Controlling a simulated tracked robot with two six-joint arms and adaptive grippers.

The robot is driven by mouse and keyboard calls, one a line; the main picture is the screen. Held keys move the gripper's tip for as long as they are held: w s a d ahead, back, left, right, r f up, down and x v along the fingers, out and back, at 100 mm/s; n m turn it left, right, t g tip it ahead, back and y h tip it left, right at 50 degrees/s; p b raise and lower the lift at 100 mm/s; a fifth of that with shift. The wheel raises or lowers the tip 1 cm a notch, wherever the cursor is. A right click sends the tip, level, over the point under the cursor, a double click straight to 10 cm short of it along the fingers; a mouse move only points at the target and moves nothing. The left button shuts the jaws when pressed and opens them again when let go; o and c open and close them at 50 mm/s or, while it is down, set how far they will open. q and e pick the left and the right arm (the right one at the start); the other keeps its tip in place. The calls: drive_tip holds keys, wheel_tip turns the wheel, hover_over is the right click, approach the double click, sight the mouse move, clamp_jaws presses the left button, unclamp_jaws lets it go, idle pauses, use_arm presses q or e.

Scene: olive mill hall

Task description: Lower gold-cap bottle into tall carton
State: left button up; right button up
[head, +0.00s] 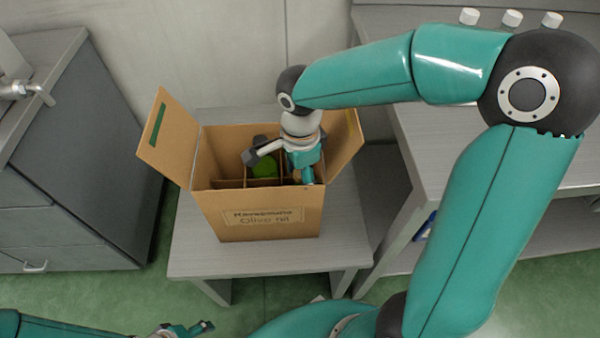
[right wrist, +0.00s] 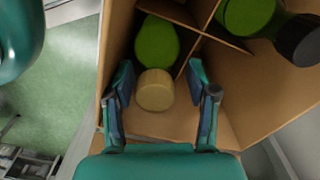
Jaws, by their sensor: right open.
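The tall carton (head: 262,222) is brown cardboard, labelled as olive oil, with its flaps open and dividers inside. In the right wrist view, the gold-cap bottle (right wrist: 157,42) is green and stands in one of the carton's compartments, its pale gold cap (right wrist: 155,90) towards me. My right gripper (head: 281,170) reaches into the carton's mouth. In the right wrist view, its fingers (right wrist: 163,105) are apart on either side of the cap, with gaps. The bottle's lower part is hidden. My left gripper (head: 188,329) is low at the bottom edge, away from the carton.
Another green bottle with a dark cap (right wrist: 298,40) is in the neighbouring compartment. The carton stands on a small grey table (head: 345,235). A grey cabinet (head: 75,150) is at the left, and a grey bench (head: 440,150) with several white caps behind is at the right.

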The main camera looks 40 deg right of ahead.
drive_tip(key=shift+s, duration=0.1)
wheel_tip(320, 180, up, 12)
drive_tip(key=shift+f, duration=0.1)
idle(0.4)
